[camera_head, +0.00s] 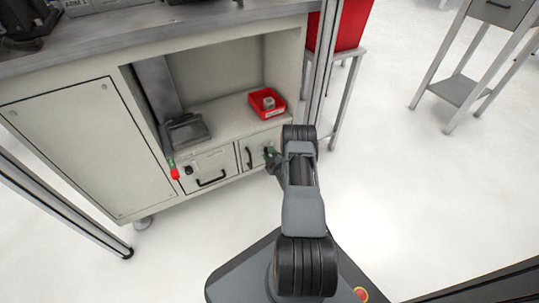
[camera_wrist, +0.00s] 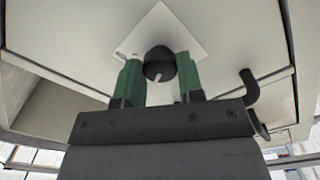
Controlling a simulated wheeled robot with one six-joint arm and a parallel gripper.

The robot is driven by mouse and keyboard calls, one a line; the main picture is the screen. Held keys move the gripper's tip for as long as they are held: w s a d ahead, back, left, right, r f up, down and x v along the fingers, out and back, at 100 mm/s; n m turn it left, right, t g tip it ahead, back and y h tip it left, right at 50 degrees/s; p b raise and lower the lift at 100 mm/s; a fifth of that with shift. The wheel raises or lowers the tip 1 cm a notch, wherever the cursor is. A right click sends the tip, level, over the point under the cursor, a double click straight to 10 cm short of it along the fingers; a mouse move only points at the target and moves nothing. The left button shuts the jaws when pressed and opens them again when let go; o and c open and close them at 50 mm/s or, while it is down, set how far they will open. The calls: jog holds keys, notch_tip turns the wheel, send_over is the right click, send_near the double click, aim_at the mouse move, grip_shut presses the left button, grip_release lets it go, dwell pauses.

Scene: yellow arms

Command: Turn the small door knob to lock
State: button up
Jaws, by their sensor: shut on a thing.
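The small door knob (camera_wrist: 158,60) is black and round with a white mark, on a pale square plate (camera_wrist: 176,24) in the wrist view. My gripper (camera_wrist: 160,72) has its two green fingers on either side of the knob, shut on it. The white mark points down toward the gripper body and a little right in that view. In the head view my gripper (camera_head: 271,155) is at the right end of the small cabinet door (camera_head: 257,142). The knob is hidden there behind the gripper and arm.
A black door handle (camera_wrist: 250,92) stands close to the right finger in the wrist view. In the head view a drawer (camera_head: 210,166) with a black handle lies left of the door. A red bin (camera_head: 283,101) holding a grey block sits on the shelf above.

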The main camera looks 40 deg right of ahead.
jog(key=shift+n, duration=1.8)
jog(key=o, duration=0.9)
